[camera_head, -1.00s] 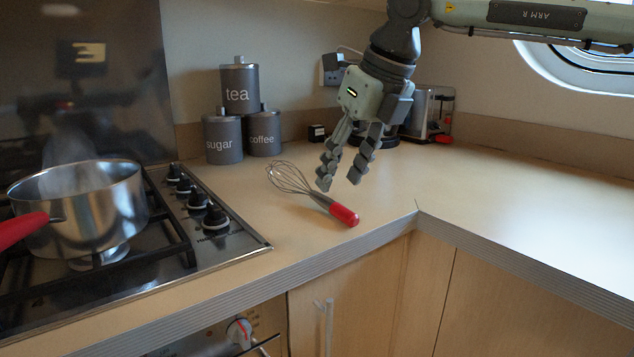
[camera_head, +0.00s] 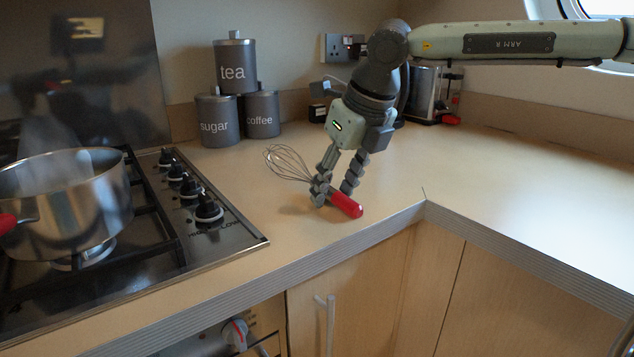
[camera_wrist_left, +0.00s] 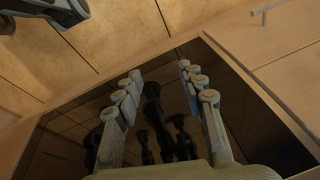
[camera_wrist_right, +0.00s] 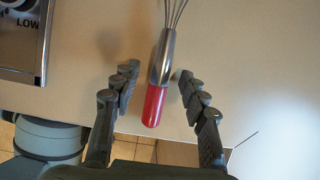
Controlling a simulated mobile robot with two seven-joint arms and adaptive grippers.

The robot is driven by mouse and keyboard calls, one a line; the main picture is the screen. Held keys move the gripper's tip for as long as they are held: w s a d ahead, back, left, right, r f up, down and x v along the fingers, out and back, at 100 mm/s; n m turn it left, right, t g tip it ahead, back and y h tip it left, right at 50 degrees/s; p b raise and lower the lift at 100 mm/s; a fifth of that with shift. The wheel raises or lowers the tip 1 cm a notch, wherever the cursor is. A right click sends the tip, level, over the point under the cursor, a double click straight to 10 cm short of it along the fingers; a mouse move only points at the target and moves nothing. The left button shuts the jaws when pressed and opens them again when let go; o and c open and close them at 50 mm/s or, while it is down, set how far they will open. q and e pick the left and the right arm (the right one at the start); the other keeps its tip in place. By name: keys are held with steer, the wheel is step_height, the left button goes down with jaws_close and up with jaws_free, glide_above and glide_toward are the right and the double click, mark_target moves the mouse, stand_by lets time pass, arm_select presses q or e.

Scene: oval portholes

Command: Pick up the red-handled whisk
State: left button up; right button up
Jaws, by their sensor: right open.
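The whisk, with wire loops, a steel neck and a red handle (camera_head: 346,205), lies on the worktop near its front edge. In the right wrist view its handle (camera_wrist_right: 154,106) and steel neck lie between the two fingers, nearer the right one. My right gripper (camera_head: 334,196) is open and down around the whisk where neck meets handle. In the right wrist view the right gripper (camera_wrist_right: 157,78) shows a gap to the left finger; I cannot tell whether the right finger touches. My left gripper (camera_wrist_left: 165,88) shows only in its own wrist view, with its fingers apart and nothing between them.
A steel pot (camera_head: 65,205) stands on the hob (camera_head: 215,245) at left. Tea (camera_head: 236,65), sugar (camera_head: 217,120) and coffee (camera_head: 262,115) canisters stand behind. A toaster (camera_head: 435,92) is at the back. The worktop at right (camera_head: 520,180) is clear.

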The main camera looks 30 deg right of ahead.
steer(key=shift+c, duration=0.5)
jaws_close()
arm_select(q)
steer(key=shift+w+d+r, duration=0.15)
steer(key=shift+w+r, duration=0.2)
steer(key=shift+w, duration=0.2)
steer(key=shift+s+f, duration=0.1)
steer(key=shift+s, duration=0.05)
arm_select(e)
steer(key=shift+w+r, duration=0.1)
steer(key=shift+r, duration=0.45)
step_height(320, 180, up, 3)
steer(key=shift+f, duration=0.15)
steer(key=a+r, duration=0.1)
steer(key=s+a+r+b, duration=0.1)
steer(key=a, duration=0.1)
arm_select(q)
step_height(320, 180, up, 4)
steer(key=shift+f+b, duration=0.1)
steer(key=shift+b, duration=0.3)
arm_select(e)
steer(key=s+a+r, duration=0.2)
steer(key=a+r, duration=0.3)
steer(key=a, duration=0.3)
steer(key=shift+a, duration=0.15)
